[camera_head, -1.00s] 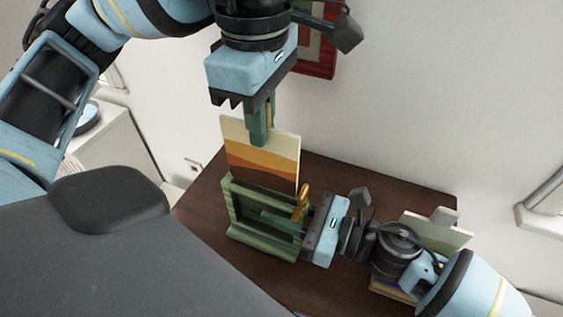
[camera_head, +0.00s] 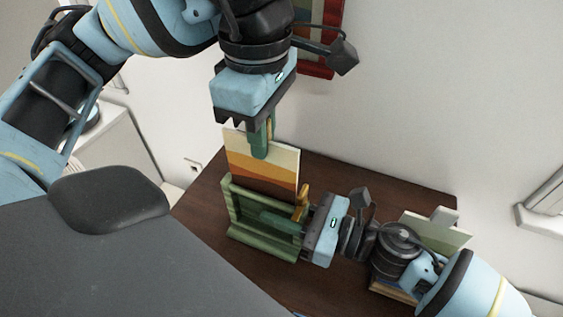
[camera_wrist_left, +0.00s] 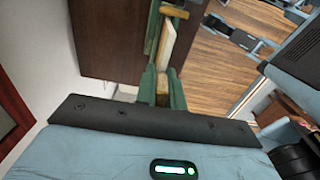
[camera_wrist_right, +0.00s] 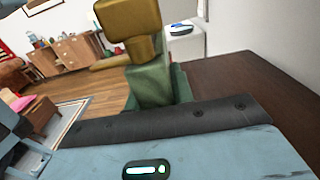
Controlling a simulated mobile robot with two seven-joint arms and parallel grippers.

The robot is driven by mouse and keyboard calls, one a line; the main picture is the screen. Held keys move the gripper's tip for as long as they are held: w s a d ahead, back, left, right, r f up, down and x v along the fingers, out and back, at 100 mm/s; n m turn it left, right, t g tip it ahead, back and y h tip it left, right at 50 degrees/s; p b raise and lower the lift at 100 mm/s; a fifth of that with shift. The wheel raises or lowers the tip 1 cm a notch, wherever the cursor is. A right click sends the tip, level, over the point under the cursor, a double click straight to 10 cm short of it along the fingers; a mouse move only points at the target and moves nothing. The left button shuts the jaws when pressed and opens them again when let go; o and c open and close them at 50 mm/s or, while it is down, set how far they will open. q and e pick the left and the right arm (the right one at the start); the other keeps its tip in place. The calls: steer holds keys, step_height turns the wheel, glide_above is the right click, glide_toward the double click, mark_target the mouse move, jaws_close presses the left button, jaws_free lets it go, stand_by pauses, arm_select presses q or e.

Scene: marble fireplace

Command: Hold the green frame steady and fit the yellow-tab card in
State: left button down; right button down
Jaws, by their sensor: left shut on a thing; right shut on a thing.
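The green frame (camera_head: 262,246) stands on the dark brown table. My right gripper (camera_head: 284,219) is shut at its right side, beside an upright ochre piece (camera_head: 302,202) that also shows in the right wrist view (camera_wrist_right: 130,20). The card (camera_head: 260,160), banded cream, orange and brown, is upright above the frame. My left gripper (camera_head: 262,138) is shut on its top, and its fingers mostly cover the tab. The card's lower edge is hidden behind the frame's upper rail; I cannot tell whether it is in a slot. The left wrist view shows the card (camera_wrist_left: 167,45) nearly edge-on.
The dark table (camera_head: 340,180) is clear behind the frame. A white wall rises behind, with a red-framed picture (camera_head: 320,62) high up.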

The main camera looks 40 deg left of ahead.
mark_target(267, 194)
arm_select(q)
steer(key=shift+f, duration=4.65)
steer(key=c, duration=1.4)
jaws_free()
steer(key=shift+o, duration=0.2)
steer(key=o, duration=0.4)
steer(key=shift+o, duration=0.2)
steer(key=shift+r, duration=0.15)
steer(key=shift+r, duration=2.9)
